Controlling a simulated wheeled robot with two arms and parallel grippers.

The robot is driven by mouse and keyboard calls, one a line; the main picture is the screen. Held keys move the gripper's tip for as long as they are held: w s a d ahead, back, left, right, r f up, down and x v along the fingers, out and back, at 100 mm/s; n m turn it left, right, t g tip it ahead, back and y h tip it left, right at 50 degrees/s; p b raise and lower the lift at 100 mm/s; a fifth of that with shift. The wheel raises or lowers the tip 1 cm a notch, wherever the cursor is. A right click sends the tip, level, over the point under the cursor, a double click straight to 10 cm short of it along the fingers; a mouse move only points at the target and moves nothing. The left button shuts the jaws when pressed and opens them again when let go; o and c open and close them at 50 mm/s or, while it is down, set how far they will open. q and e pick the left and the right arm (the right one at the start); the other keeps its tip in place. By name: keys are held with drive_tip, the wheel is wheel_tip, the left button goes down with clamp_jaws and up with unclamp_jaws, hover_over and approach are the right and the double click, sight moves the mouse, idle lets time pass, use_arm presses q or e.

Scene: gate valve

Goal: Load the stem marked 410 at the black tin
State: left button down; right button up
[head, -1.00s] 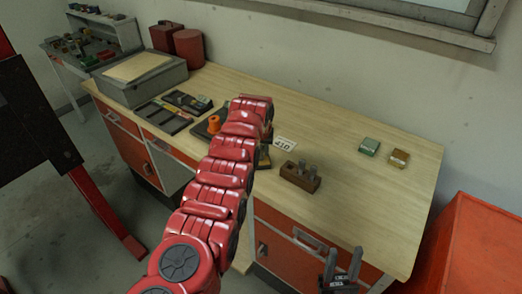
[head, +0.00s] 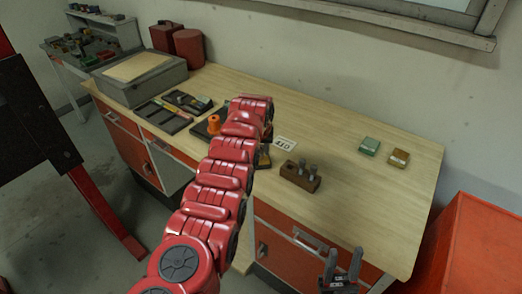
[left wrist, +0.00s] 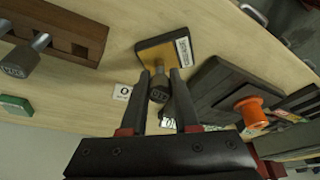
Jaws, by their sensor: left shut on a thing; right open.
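My left gripper (left wrist: 160,75) is shut on a dark grey stem (left wrist: 158,92) in the left wrist view. The number on the stem's end is too small to read surely. Close beyond it is a black-rimmed block with a yellow-brown face (left wrist: 165,56) and a white label; I cannot tell whether the stem touches it. In the head view my red left arm hides this gripper. A white card marked 410 (head: 283,143) lies beside that arm. My right gripper (head: 344,255) is open and empty near the bench's front edge. I cannot surely pick out the black tin.
A wooden block (head: 300,180) holds grey stems. A green tin (head: 369,146) and a brown tin (head: 398,158) lie at the right. An orange spool (head: 214,124) stands on a black block left of my arm. The bench's right end (head: 385,205) is clear.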

use_arm(q)
drive_tip(key=shift+f, duration=0.1)
idle(0.5)
drive_tip(key=shift+r, duration=3.55)
